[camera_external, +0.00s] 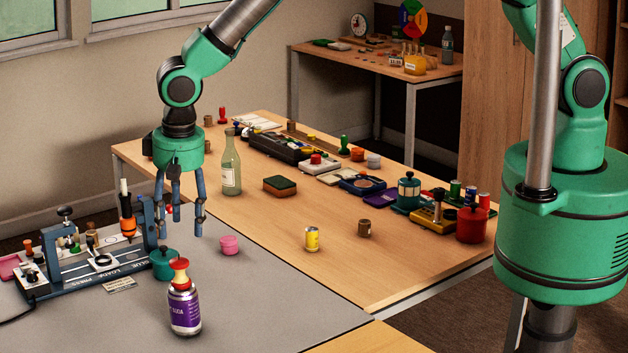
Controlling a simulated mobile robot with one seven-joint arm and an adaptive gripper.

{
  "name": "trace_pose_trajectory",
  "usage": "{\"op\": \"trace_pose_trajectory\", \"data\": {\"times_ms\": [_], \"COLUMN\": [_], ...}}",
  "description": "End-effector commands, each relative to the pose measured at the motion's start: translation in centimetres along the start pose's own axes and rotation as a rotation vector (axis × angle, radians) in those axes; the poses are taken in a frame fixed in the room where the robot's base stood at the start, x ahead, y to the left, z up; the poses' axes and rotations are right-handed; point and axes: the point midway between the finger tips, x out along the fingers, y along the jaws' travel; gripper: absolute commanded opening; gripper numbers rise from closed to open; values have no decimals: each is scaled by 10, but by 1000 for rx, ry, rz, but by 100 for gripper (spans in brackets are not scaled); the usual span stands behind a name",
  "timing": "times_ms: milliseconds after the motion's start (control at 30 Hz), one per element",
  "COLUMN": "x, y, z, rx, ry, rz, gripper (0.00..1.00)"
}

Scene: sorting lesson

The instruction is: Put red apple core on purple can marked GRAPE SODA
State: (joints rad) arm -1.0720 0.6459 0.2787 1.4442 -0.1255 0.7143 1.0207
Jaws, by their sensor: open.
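The purple can (184,311) with a white-lettered label stands upright on the grey mat near the front; only part of its lettering shows. The red apple core (180,273), with a pale middle, rests on top of the can and leans slightly. My gripper (180,225) is open and empty, fingers pointing down. In the picture it is above the apple core and apart from it.
A blue-grey press (92,262) and a teal pot (163,264) stand left of the can. A pink tub (229,245), a yellow can (312,239), a sponge (280,186) and a glass bottle (231,165) stand to the right and behind. The mat's front right is clear.

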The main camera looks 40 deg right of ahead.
Motion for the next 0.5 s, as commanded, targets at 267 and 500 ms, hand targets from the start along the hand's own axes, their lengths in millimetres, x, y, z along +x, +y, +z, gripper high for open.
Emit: {"op": "trace_pose_trajectory", "data": {"times_ms": [267,500], "x": [-1,-28], "y": [1,23], "z": [-1,-21], "rx": [1,9], "ry": [1,9], "rz": [-1,-10], "gripper": [52,52]}}
